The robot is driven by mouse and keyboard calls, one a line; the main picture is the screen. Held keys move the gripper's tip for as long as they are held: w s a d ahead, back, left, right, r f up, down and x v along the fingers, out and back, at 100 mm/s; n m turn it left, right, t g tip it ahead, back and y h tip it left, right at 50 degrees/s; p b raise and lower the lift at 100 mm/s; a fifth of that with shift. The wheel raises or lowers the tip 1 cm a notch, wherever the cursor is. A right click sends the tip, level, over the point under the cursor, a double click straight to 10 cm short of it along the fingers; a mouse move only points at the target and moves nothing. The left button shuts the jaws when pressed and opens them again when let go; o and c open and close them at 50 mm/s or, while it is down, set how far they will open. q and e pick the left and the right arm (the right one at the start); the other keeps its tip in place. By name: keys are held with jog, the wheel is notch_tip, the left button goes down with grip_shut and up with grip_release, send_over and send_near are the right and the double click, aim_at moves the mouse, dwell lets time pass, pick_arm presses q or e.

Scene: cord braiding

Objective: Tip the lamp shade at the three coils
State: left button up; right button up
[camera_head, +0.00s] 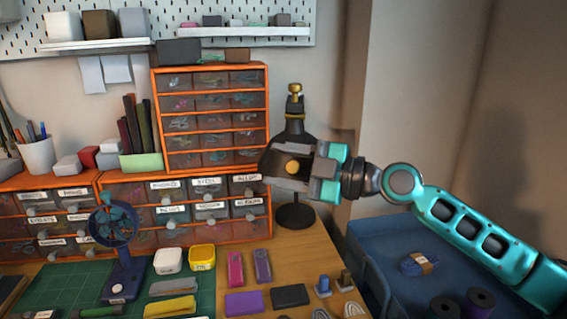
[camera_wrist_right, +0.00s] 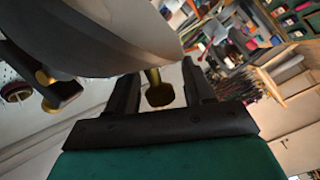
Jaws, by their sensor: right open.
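The lamp (camera_head: 295,128) is black with brass fittings and stands on a round black base (camera_head: 295,216) at the table's back right. Its dark shade (camera_head: 284,154) faces the front left, with a brass knob (camera_head: 292,167) on it. My right gripper (camera_head: 311,169) reaches in from the right at the shade. In the right wrist view the shade (camera_wrist_right: 90,30) fills the upper left, and the knob (camera_wrist_right: 159,93) shows between my open fingers (camera_wrist_right: 158,74); I cannot tell if they touch it. Grey loops (camera_head: 352,309) lie at the front edge; I cannot tell which are the three coils. My left gripper is out of view.
Orange drawer cabinets (camera_head: 211,67) stand behind and left of the lamp. A blue fan (camera_head: 117,245) stands on the green mat (camera_head: 50,288). A purple and a black block lie at the front. A blue bin (camera_head: 385,240) with a blue bundle (camera_head: 419,264) is at right.

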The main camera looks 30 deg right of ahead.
jog(key=shift+c, duration=0.5)
grip_shut()
